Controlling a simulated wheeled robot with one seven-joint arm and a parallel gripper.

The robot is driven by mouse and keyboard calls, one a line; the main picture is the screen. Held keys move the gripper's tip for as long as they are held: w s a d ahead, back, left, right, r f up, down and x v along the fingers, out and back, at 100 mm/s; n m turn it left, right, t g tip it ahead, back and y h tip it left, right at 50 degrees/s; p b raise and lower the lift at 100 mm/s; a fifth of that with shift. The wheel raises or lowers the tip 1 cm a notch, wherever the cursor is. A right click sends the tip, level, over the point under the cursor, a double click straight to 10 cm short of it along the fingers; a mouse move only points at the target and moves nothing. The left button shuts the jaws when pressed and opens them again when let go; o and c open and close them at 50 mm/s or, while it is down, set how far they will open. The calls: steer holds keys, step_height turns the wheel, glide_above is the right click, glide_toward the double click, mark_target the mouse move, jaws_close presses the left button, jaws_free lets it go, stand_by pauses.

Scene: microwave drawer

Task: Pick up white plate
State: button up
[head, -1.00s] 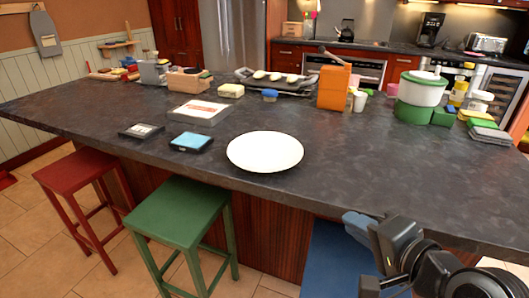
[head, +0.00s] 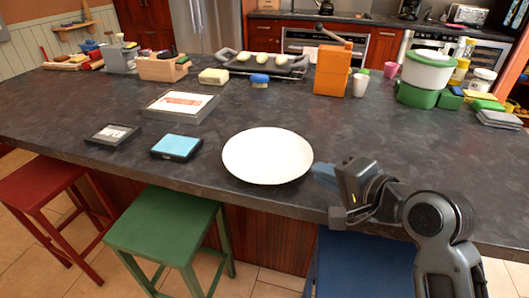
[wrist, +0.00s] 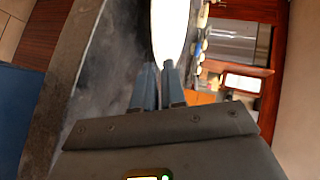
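The white plate (head: 267,155) lies flat on the dark countertop near its front edge. It also shows at the top of the wrist view (wrist: 170,28), just beyond my fingertips. My gripper (head: 322,172) is at the plate's right side in the head view, close to its rim. Whether it touches the rim cannot be told. In the wrist view my gripper (wrist: 159,66) points at the plate, its two blue fingers apart with a narrow gap. Nothing shows held between them. One finger is mostly hidden in the head view.
A blue-topped box (head: 176,147) and a dark flat box (head: 112,135) lie left of the plate. An orange box (head: 332,69) and a green-and-white pot (head: 426,70) stand farther back. Stools, including a green one (head: 166,225), stand along the counter's front.

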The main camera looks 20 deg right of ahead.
mark_target(306, 165)
steer(key=x, duration=0.6)
steer(key=shift+d, duration=0.3)
jaws_close()
steer(key=shift+r, duration=0.1)
